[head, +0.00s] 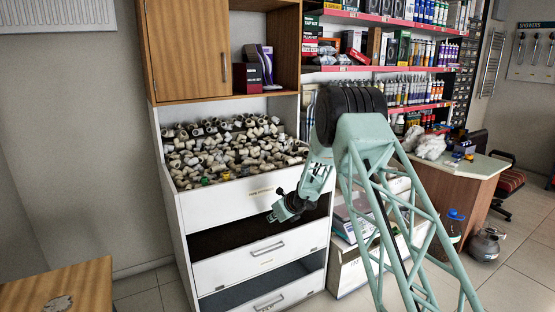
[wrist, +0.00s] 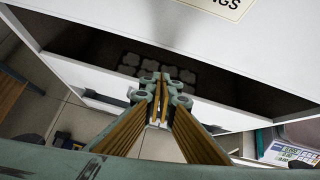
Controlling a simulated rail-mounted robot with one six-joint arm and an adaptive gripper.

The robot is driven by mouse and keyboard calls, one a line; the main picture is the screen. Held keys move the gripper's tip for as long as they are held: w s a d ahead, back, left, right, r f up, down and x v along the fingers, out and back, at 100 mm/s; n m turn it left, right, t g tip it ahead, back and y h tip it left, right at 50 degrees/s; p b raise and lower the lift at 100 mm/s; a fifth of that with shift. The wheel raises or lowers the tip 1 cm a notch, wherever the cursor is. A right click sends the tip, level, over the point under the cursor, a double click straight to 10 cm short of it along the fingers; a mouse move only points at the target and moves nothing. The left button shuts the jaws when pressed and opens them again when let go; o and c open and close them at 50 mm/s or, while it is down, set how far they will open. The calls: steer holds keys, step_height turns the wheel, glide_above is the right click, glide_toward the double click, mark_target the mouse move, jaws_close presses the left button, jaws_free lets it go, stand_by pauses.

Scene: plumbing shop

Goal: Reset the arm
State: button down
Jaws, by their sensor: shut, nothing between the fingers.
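My arm, pale green, reaches from the lower right of the head view toward the white drawer cabinet (head: 228,206). My gripper (head: 274,216) hangs in front of the cabinet, near the upper dark drawer opening (head: 232,240). In the wrist view my gripper (wrist: 163,84) points down with its fingertips together and nothing between them. Below them the wrist view shows a white drawer edge (wrist: 215,112) and a dark interior. I cannot tell from these views whether the gripper touches the cabinet.
A bin of pipe fittings (head: 235,150) fills the cabinet top. The lower drawer (head: 262,288) stands partly open. A wooden table (head: 60,290) is at the lower left. Stocked shelves (head: 400,75) stand behind my arm, and a counter (head: 470,172) is at right.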

steer(key=s+r+n+y, duration=0.1)
steer(key=s+r+n, duration=0.4)
steer(key=r, duration=0.7)
steer(key=s+r+n, duration=0.3)
steer(key=s+r, duration=0.5)
steer(key=r, duration=0.4)
steer(key=s+d+r+n+g, duration=0.1)
steer(key=s+r+n, duration=0.3)
steer(key=s+r, duration=0.45)
steer(key=s+d+r+n+g, duration=0.1)
steer(key=s+d+r+n, duration=0.15)
steer(key=s+r, duration=0.6)
steer(key=s+d+r+n+g+h, duration=0.1)
steer(key=s+d+n, duration=0.3)
steer(key=s, duration=1.1)
steer(key=s+d+r+n+h, duration=0.1)
steer(key=s+d+n, duration=0.3)
steer(key=s, duration=1)
steer(key=s+d+f+n+h, duration=0.1)
steer(key=s+d, duration=0.3)
steer(key=s, duration=0.4)
steer(key=s+d+f+n+h, duration=0.1)
steer(key=s+d, duration=0.3)
steer(key=s, duration=0.4)
steer(key=s+d+f+n+h, duration=0.1)
steer(key=s+d+n+h, duration=0.1)
steer(key=s, duration=0.6)
steer(key=shift+d+f+n+g, duration=0.4)
steer(key=shift+d+n, duration=0.35)
steer(key=shift+d, duration=0.35)
